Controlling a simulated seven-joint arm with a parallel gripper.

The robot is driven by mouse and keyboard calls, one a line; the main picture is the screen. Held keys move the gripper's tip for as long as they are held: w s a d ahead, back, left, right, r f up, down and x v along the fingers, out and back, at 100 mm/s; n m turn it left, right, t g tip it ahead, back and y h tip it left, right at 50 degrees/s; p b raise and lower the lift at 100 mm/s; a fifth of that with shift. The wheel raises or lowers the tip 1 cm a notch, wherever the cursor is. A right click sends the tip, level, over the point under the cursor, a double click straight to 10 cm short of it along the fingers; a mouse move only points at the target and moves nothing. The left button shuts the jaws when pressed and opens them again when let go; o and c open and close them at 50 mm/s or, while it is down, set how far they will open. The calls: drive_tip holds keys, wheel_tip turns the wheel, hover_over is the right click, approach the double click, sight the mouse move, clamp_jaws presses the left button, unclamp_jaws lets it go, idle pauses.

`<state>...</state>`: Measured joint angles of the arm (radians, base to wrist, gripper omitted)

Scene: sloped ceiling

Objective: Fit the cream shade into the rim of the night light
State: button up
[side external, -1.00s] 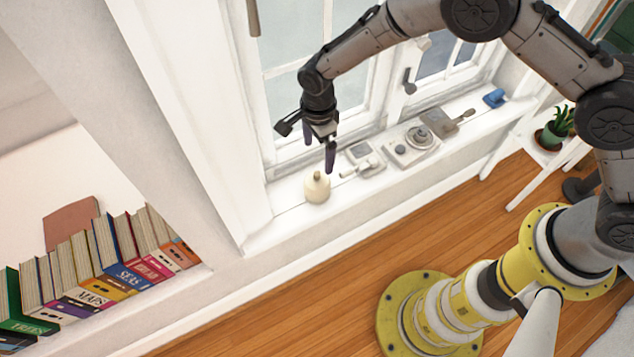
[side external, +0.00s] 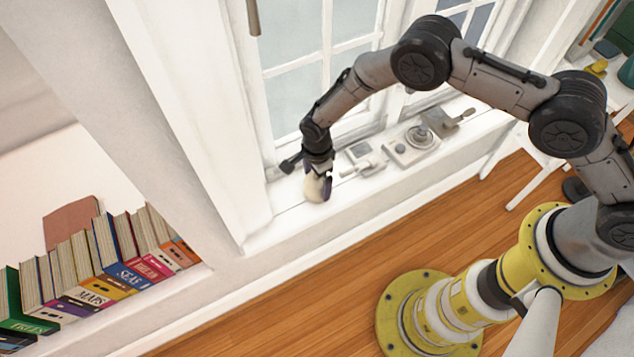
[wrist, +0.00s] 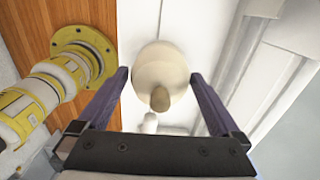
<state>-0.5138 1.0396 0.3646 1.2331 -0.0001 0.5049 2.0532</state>
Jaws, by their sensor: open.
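The cream shade (side external: 316,190), a rounded body with a small knob on top, stands on the white windowsill. In the wrist view, the shade (wrist: 160,68) sits between the two fingers, knob toward the camera. My gripper (side external: 319,177) is low over the shade, pointing down. In the wrist view, my gripper (wrist: 161,76) is open, with a finger on each side of the shade and a visible gap on both sides. A pale square base with a round grey rim (side external: 421,138), which looks like the night light, sits farther right on the sill.
Between shade and base lie a small grey framed block (side external: 359,151) and a white handled piece (side external: 372,165). A grey plate with a handle (side external: 443,122) lies beyond the base. The window stands close behind the sill (side external: 288,219); its front edge drops to the wooden floor.

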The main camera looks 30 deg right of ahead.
drive_tip(key=shift+f, duration=0.15)
drive_tip(key=c, duration=1.1)
drive_tip(key=shift+o, duration=0.2)
